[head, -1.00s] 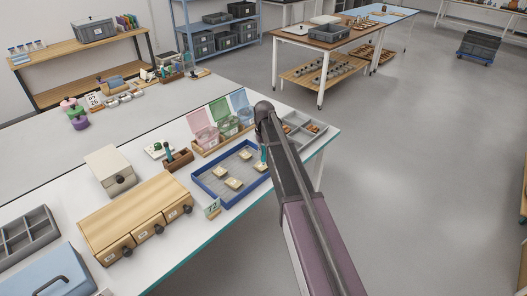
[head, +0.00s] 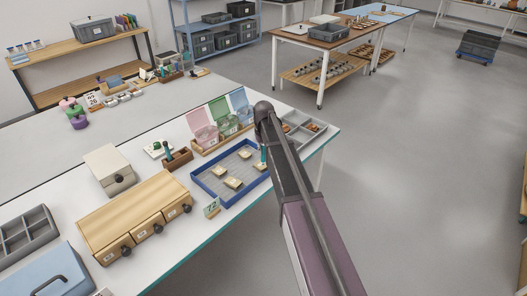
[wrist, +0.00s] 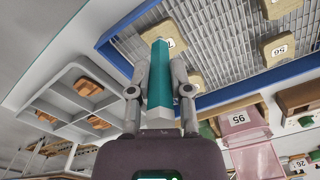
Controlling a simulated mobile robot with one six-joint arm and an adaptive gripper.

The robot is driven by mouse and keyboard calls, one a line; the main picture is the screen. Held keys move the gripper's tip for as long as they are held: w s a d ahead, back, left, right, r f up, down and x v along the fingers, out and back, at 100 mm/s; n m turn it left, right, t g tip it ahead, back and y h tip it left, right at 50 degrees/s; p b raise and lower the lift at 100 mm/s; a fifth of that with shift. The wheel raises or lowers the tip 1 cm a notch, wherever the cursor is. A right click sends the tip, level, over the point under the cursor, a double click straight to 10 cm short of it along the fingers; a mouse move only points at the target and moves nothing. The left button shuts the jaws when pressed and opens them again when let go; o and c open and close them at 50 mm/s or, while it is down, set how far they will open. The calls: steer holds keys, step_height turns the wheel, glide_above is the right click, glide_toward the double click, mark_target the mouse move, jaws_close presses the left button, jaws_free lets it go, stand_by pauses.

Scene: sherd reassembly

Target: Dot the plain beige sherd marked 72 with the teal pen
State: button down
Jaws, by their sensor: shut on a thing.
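My gripper (wrist: 160,105) is shut on the teal pen (wrist: 160,75). The pen also shows in the head view (head: 264,153), beside my arm at the right end of the blue tray. In the wrist view its far end overlaps a beige sherd (wrist: 168,33) whose label starts with 7; the pen hides the rest of the number. I cannot tell whether the pen touches it. Other beige sherds lie on the tray's grey mesh, one marked 56 (wrist: 280,48). A card reading 72 (head: 212,208) stands at the tray's front left corner.
The blue tray (head: 225,203) has a raised rim. Behind it are pink, green and blue lidded bins (head: 228,122). A grey divided tray (wrist: 70,100) holds orange-brown pieces. A wooden drawer unit (head: 130,215) and a wooden pen block (head: 178,160) stand to the left.

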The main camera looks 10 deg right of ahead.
steer(key=shift+f+b, duration=0.7)
stand_by(2.1)
steer(key=shift+r, duration=0.2)
steer(key=shift+r+p, duration=3.35)
steer(key=shift+p, duration=0.2)
